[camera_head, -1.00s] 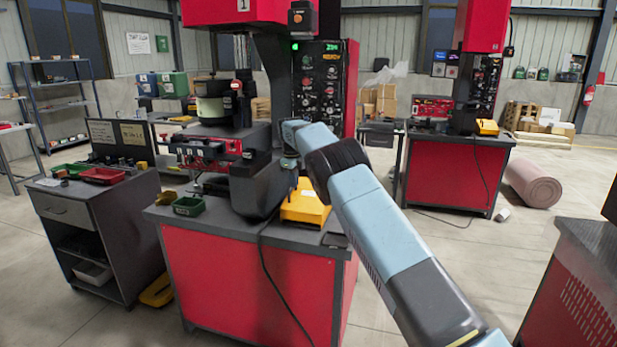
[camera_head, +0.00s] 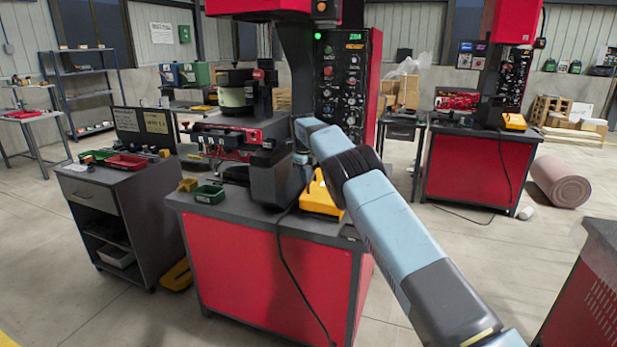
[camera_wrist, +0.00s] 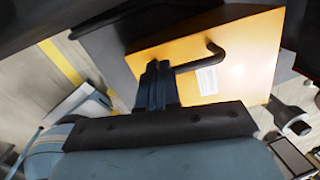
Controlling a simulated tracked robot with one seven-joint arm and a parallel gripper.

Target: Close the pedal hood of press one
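The yellow pedal hood (camera_head: 321,197) sits on the dark bench top of press one (camera_head: 275,265), in the middle of the head view. In the wrist view it is a broad yellow panel (camera_wrist: 245,62) with a black bent handle (camera_wrist: 200,62) and a white label. My gripper (camera_wrist: 157,70) is right at the hood, its fingers close together with almost no gap. The handle runs up to the fingers from the right; I cannot tell whether they touch it. In the head view my forearm and the press hide the fingertips. How far the hood is tilted is unclear.
A black cable hangs down press one's front. Another red press (camera_head: 478,168) stands behind right, with open floor between.

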